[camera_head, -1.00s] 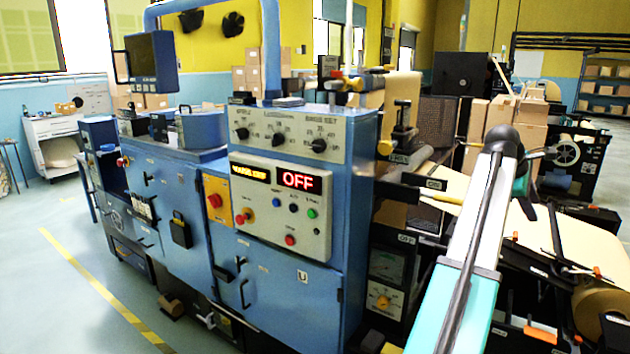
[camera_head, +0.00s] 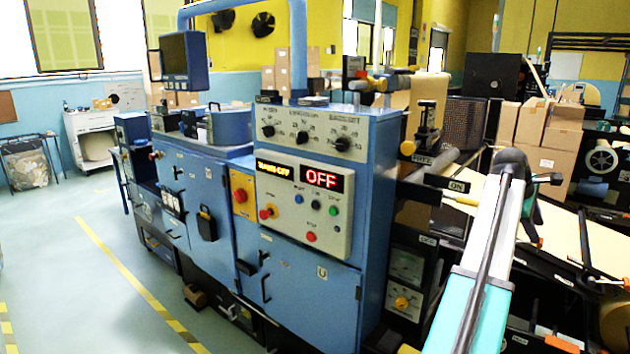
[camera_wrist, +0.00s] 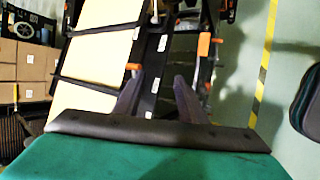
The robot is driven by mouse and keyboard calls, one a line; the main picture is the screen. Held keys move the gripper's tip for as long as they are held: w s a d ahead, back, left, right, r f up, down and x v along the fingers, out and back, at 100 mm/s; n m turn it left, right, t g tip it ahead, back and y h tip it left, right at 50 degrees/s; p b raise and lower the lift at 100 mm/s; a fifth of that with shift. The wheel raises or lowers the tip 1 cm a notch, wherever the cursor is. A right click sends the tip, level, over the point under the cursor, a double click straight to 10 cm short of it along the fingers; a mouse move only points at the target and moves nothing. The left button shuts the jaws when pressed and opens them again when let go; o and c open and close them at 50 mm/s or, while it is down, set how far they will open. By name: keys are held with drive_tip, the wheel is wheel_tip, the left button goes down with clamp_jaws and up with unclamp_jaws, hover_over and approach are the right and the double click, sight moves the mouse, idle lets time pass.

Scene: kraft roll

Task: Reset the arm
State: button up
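My arm reaches up from the lower right of the head view, with a white and teal link in front of the machine. My gripper (camera_wrist: 159,82) shows in the wrist view as two dark fingers set apart, with nothing between them. Beyond the fingers are a black machine frame with orange handles (camera_wrist: 203,48) and a tan paper sheet (camera_wrist: 100,45). In the head view the far end of the arm is dark, and the fingers cannot be made out.
A blue machine cabinet (camera_head: 310,290) with a lit "OFF" display (camera_head: 321,180) fills the middle. Cardboard boxes (camera_head: 540,125) are stacked at the back right. Open floor with a yellow line (camera_head: 125,265) lies at left. In the wrist view, boxes (camera_wrist: 30,70) stand at left.

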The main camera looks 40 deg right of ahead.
drive_tip(key=w+a+f+t+y, duration=0.1)
drive_tip(key=w+a+f, duration=0.5)
drive_tip(key=w+f, duration=0.6)
drive_tip(key=w+a+f+t+y, duration=0.1)
drive_tip(key=w+a+f, duration=0.5)
drive_tip(key=w+f, duration=0.6)
drive_tip(key=w+a+f+y, duration=0.1)
drive_tip(key=w+a+f, duration=0.5)
drive_tip(key=a+f, duration=0.45)
drive_tip(key=w+a+f+y, duration=0.2)
drive_tip(key=w+a+f, duration=0.6)
drive_tip(key=a, duration=0.4)
drive_tip(key=s+a+f+g+y, duration=0.1)
drive_tip(key=a+f, duration=0.5)
drive_tip(key=a, duration=0.4)
drive_tip(key=s+a+f, duration=0.2)
drive_tip(key=a+f, duration=0.4)
drive_tip(key=a, duration=0.3)
drive_tip(key=s+a+f+g+y, duration=0.1)
drive_tip(key=a+f, duration=0.5)
drive_tip(key=a, duration=0.4)
drive_tip(key=s+a+f+g, duration=0.1)
drive_tip(key=s+a+f, duration=0.3)
drive_tip(key=s+a, duration=0.5)
drive_tip(key=s+a+f+g, duration=0.1)
drive_tip(key=s+a+f, duration=0.3)
drive_tip(key=s+a, duration=0.4)
drive_tip(key=shift+s+a, duration=0.35)
drive_tip(key=shift+a, duration=0.05)
